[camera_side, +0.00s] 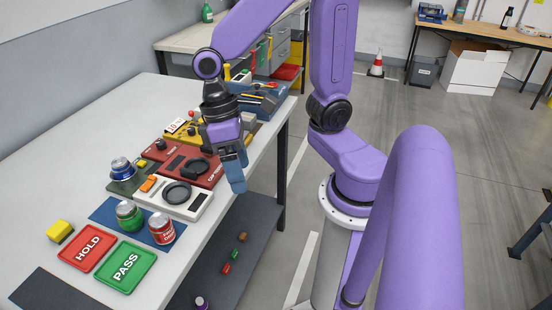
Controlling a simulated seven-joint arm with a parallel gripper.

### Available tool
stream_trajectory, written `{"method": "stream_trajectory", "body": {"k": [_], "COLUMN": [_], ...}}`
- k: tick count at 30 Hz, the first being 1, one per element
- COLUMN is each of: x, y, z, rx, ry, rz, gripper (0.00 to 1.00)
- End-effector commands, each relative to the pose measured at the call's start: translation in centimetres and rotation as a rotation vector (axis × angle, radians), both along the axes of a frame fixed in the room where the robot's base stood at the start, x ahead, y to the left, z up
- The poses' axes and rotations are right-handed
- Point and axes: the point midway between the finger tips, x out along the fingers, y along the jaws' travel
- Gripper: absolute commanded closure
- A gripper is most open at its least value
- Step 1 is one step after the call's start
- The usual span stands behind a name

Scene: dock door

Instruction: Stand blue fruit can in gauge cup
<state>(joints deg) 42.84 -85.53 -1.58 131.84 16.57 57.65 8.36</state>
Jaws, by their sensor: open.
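The blue fruit can (121,168) stands upright at the left end of a dark green unit (128,185), with its silver lid showing. I cannot tell whether a cup surrounds its base. No label marks the gauge cup; a dark round recess (177,193) on a white unit (196,208) may be it, and it looks empty. My gripper (236,178) points down near the table's right edge, right of the white and red units. It is open and holds nothing I can see. It is well apart from the blue can.
A green can (129,214) and a red can (161,228) stand on a blue mat (103,212). Red HOLD (87,248) and green PASS (125,267) plates lie in front. A yellow block (60,231) is left. A red unit (200,168) stands behind the white one. The table's left is clear.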

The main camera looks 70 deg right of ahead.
Motion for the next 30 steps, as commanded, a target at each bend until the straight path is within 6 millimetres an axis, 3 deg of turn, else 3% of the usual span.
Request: {"method": "stream_trajectory", "body": {"k": [6,12,30], "x": [-4.2,-5.9,-6.2], "y": [-2.4,-3.6,-3.8], "z": [0.4,0.4,0.4], "rx": [0.0,0.008,0.009], "ry": [-0.179,-0.276,-0.297], "rz": [0.398,0.615,0.664], "gripper": [0.16,0.16,0.16]}}
